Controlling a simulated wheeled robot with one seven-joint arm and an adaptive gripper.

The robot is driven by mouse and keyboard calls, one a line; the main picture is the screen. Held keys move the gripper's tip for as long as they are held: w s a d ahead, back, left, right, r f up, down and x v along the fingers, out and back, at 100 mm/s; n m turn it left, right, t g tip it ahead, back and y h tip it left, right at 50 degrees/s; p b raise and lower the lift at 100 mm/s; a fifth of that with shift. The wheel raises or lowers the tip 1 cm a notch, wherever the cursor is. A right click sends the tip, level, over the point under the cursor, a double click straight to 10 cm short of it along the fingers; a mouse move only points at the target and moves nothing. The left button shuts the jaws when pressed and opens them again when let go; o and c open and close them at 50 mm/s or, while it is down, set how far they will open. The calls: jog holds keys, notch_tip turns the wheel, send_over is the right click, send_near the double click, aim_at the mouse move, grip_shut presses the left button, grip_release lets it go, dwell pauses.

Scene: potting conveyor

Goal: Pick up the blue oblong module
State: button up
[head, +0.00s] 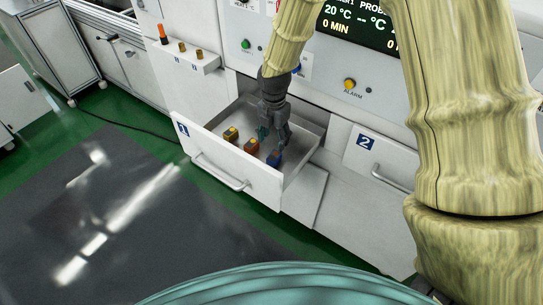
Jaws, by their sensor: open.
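The blue oblong module (274,158) lies in the open drawer marked 1 (207,146), toward the drawer's right side. It is small and dark blue. My gripper (275,143) reaches down into the drawer from above, with its open fingers just above or beside the blue module. I cannot tell whether the fingers touch it. Part of the module may be hidden by the gripper.
The drawer's walls surround the gripper closely. Drawer 2 (378,158) at right is shut. A control panel (352,70) rises behind.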

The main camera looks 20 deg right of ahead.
aim_at(275, 155)
notch_tip(275, 155, down, 4)
jog(key=shift+w+d+f+p, duration=0.1)
jog(key=shift+f+p, duration=0.05)
jog(key=shift+p, duration=0.25)
jog(key=shift+s, duration=0.25)
jog(key=shift+f+p, duration=0.3)
jog(key=shift+p, duration=0.05)
jog(key=shift+w+d+f+p, duration=0.15)
jog(key=shift+f+p, duration=0.3)
jog(key=shift+f, duration=0.45)
jog(key=shift+f+p, duration=0.4)
jog(key=shift+f, duration=1)
jog(key=c, duration=1.1)
